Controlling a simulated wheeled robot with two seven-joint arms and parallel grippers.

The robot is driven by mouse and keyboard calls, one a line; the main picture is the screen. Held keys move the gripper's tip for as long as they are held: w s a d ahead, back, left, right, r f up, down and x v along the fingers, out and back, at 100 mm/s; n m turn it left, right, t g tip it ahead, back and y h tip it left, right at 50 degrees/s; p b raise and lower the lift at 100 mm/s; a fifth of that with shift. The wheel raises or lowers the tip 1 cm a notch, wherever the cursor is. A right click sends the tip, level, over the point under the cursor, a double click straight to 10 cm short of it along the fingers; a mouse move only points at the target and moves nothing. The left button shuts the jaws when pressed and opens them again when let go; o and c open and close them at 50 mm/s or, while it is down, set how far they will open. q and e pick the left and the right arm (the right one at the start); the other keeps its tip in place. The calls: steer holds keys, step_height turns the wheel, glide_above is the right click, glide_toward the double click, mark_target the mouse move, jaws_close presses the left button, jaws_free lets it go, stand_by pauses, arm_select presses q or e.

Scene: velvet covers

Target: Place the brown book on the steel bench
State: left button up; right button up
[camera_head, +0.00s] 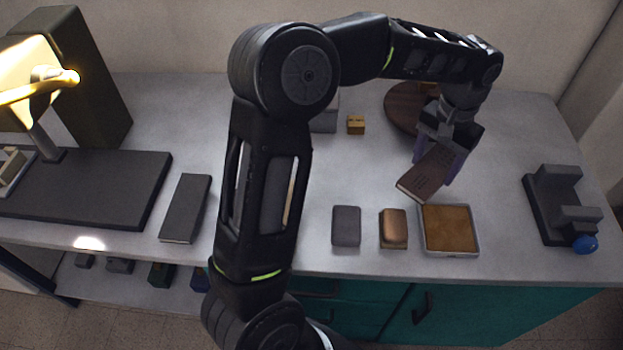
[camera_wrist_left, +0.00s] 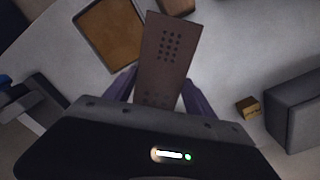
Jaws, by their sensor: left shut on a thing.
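The brown book (camera_head: 425,173) is in my left gripper (camera_head: 440,160), tilted, above the grey steel bench (camera_head: 300,255) on the right side of the head view. In the left wrist view the book (camera_wrist_left: 165,60) sticks out between the purple fingers of the left gripper (camera_wrist_left: 158,95), with a dot pattern on its cover. The gripper is shut on it. Whether the book's lower edge touches the bench is hard to tell. My right gripper is not in view.
Near the book are a tray with a brown pad (camera_head: 449,229), a brown block (camera_head: 393,228), a grey block (camera_head: 346,226) and a round wooden board (camera_head: 402,107). A small yellow box (camera_head: 356,124) lies behind. A dark stand (camera_head: 560,205) is at right, a dark book (camera_head: 185,208) at left.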

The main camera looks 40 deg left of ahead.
arm_select(q)
steer(key=shift+w+a+r, duration=0.1)
steer(key=shift+w+a, duration=0.1)
steer(key=shift+a, duration=0.1)
steer(key=shift+s, duration=0.1)
steer(key=s+a+r+m, duration=0.1)
steer(key=s+a+m, duration=0.9)
steer(key=s+a, duration=0.1)
steer(key=shift+s+a+r+p, duration=0.35)
steer(key=shift+a+r, duration=0.05)
steer(key=shift+a, duration=0.45)
steer(key=shift+f, duration=3.1)
